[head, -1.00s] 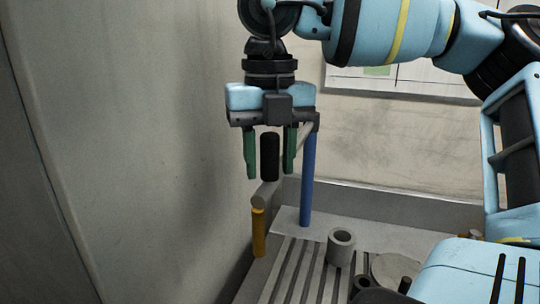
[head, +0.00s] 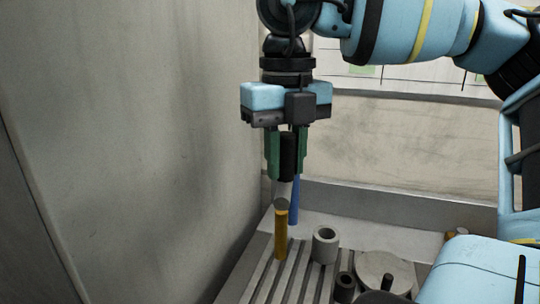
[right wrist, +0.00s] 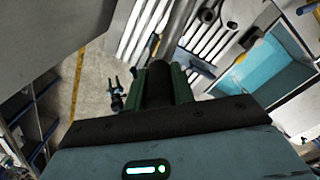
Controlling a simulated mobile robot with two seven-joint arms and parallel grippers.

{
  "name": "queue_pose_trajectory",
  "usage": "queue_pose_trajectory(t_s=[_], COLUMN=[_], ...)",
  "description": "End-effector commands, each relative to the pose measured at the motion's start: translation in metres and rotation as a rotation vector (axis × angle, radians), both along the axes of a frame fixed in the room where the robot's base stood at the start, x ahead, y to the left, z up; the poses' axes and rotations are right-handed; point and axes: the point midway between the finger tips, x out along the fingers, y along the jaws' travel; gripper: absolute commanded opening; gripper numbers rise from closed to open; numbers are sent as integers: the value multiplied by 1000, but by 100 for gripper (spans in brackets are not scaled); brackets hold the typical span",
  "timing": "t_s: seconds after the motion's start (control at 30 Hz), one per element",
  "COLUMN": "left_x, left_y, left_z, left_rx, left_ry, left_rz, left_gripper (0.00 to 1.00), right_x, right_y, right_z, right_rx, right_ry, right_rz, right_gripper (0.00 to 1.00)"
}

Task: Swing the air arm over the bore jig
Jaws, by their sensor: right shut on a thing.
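The air arm is a grey bar (head: 283,190) on a blue post (head: 294,203), with a black upright handle (head: 288,157) and a yellow-orange nozzle (head: 281,236) hanging from its near end. My right gripper (head: 287,172) points down with its green fingers shut on the black handle. The handle also shows between the fingers in the right wrist view (right wrist: 158,85). The bore jig appears to be the grey hollow cylinder (head: 325,244), upright on the slotted plate. The nozzle is left of this cylinder, apart from it. The bar hides part of the post. My left gripper is not in view.
The slotted grey plate (head: 268,283) has a low rim at the back. A small dark ring (head: 344,287) and a round grey disc (head: 384,270) with a dark peg stand right of the cylinder. A wall rises close on the left.

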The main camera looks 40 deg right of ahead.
Motion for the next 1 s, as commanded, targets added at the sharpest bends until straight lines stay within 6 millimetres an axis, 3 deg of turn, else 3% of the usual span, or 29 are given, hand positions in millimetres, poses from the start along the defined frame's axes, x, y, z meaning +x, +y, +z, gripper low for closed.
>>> queue_pose_trajectory(t_s=[0.13,0.47,0.5,0.63,1.0], left_x=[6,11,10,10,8], left_y=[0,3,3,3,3], left_z=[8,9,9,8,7], left_rx=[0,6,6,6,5], left_ry=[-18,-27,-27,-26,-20], left_rz=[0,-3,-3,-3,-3], left_gripper=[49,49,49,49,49], right_x=[-15,-16,-16,-16,-16], right_y=[-10,-11,-11,-11,-11], right_z=[4,2,2,2,6], right_rx=[1,1,1,1,0], right_ry=[-8,-6,-6,-5,-4], right_rz=[45,55,55,55,53], right_gripper=[0,0,29,46,47])
